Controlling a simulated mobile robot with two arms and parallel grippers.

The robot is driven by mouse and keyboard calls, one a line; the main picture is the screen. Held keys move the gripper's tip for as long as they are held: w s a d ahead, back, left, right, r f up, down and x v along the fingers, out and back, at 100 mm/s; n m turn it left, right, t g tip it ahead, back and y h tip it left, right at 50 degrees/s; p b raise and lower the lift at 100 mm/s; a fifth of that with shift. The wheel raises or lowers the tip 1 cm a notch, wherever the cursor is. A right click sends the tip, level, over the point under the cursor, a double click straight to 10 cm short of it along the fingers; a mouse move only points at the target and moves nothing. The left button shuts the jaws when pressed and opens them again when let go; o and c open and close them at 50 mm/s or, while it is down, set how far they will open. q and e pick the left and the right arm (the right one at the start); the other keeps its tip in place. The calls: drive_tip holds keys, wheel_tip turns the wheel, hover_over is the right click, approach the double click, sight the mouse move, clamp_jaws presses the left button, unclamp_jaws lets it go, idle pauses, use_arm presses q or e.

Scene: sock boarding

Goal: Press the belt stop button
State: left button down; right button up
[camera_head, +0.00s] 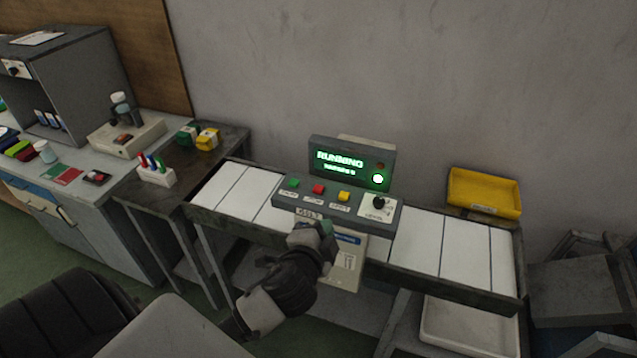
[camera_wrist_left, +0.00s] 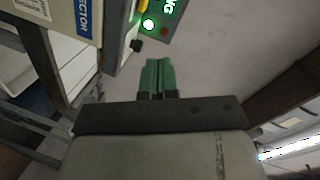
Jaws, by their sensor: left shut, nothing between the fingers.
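The belt control box (camera_head: 335,202) stands at the front of the conveyor belt, with a green button (camera_head: 293,183), a red button (camera_head: 319,188), a yellow button (camera_head: 344,195) and a black knob (camera_head: 379,202). The button labels are too small to read. Behind it a display (camera_head: 345,163) reads RUNNING, with a lit green lamp. My left gripper (camera_head: 327,229) is in front of and below the box's front edge, apart from the buttons. In the left wrist view its green fingers (camera_wrist_left: 158,77) are together and empty. My right gripper is out of view.
The belt (camera_head: 440,243) carries white panels. A yellow tray (camera_head: 484,192) sits behind its right end. A side table (camera_head: 190,158) holds a pen holder (camera_head: 156,173) and small boxes. A white bin (camera_head: 465,330) is below the belt. The wall is close behind.

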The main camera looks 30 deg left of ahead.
use_arm(q)
drive_tip(key=w+d+r+m+h, duration=0.3)
drive_tip(key=w+r+m+h, duration=0.3)
drive_tip(key=m, duration=0.8)
drive_tip(key=w+d+r+m+h, duration=0.4)
drive_tip(key=m+h, duration=0.5)
drive_tip(key=m, duration=0.5)
drive_tip(key=w+a+f+m+g+y, duration=0.1)
drive_tip(key=w+a+m+g+y, duration=0.1)
drive_tip(key=a, duration=0.7)
drive_tip(key=w+a+f+m+g+y, duration=0.2)
drive_tip(key=a+m+y, duration=0.4)
drive_tip(key=a, duration=0.3)
drive_tip(key=shift+w+f+m+g+y+p, duration=0.35)
drive_tip(key=shift+w+g+y, duration=0.2)
drive_tip(key=shift+g+y, duration=0.4)
drive_tip(key=shift+f, duration=0.1)
